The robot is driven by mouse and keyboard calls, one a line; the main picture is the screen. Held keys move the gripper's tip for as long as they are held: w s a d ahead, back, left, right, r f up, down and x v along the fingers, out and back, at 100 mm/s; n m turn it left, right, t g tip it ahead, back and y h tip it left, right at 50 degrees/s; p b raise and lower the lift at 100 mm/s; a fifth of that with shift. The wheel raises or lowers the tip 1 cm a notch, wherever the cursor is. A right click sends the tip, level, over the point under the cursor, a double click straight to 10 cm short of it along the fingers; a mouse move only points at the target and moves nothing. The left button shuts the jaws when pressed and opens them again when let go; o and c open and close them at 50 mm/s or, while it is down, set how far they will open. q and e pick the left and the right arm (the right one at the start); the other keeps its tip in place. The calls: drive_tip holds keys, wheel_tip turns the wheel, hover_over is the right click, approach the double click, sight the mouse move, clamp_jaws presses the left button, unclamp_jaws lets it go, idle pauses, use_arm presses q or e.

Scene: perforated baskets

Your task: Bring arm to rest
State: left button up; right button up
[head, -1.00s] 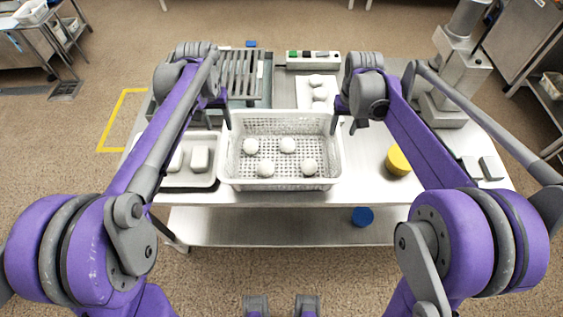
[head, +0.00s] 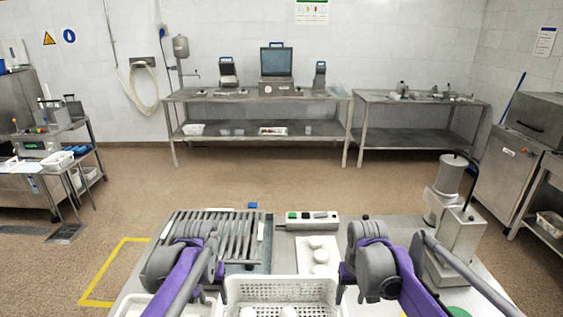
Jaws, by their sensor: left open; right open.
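The white perforated basket (head: 280,281) stands on the steel table at the bottom middle of the head view, with pale round pieces (head: 289,312) partly showing inside it. Its front is cut off by the lower edge of the picture. My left gripper (head: 222,292) is at the basket's left side, mostly hidden by its own arm. My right gripper (head: 341,293) is at the basket's right side. Both are open, and I cannot tell whether either touches the basket.
A slatted metal rack (head: 232,228) lies behind my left arm. A control box with buttons (head: 306,220) and white pieces (head: 320,256) are behind the basket. A grey machine (head: 455,225) stands at the table's right. Open floor separates the far benches.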

use_arm(q)
drive_tip(key=s+f+t, duration=0.2)
drive_tip(key=s, duration=1)
drive_tip(key=s+f+t, duration=0.2)
drive_tip(key=s+f, duration=0.1)
drive_tip(key=s, duration=0.8)
drive_tip(key=shift+s+a, duration=0.2)
drive_tip(key=shift+s, duration=0.15)
use_arm(e)
drive_tip(key=s+f+t, duration=0.2)
drive_tip(key=s, duration=1)
drive_tip(key=s+f+t, duration=0.2)
drive_tip(key=s+f, duration=0.1)
drive_tip(key=s, duration=0.8)
drive_tip(key=shift+s+d, duration=0.15)
drive_tip(key=shift+s, duration=0.2)
